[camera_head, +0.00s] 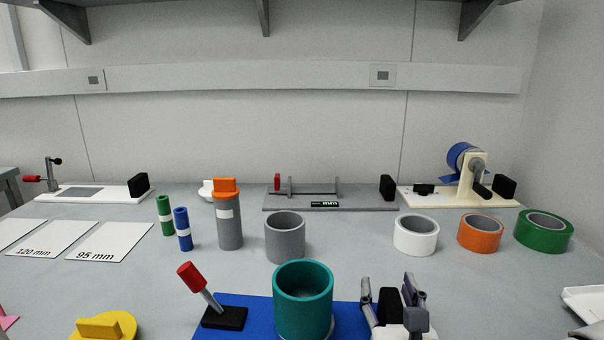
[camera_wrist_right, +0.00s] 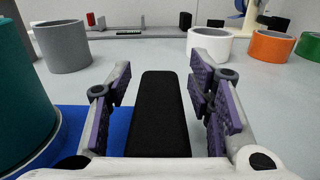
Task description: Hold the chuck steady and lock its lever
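A blue fixture board (camera_head: 245,302) lies at the front middle. A teal cup-shaped cylinder (camera_head: 302,308) stands upright on it, with a pale rim showing around its foot; it also shows in the wrist view (camera_wrist_right: 20,95). A lever with a red handle (camera_head: 190,276) rises from a black foot (camera_head: 224,318) at the board's left, tilted up and to the left. A black upright block (camera_head: 391,311) is at the board's right end. My right gripper (camera_head: 388,284) is open, its fingers on either side of this block, with gaps showing in the wrist view (camera_wrist_right: 160,85). My left gripper is out of view.
A grey ring (camera_head: 285,241) stands behind the teal cylinder, with an orange-capped grey tube (camera_head: 229,228) to its left. White (camera_head: 416,238), orange and green tape rolls stand at right. A yellow knobbed disc (camera_head: 118,324) lies front left. Other fixtures line the back.

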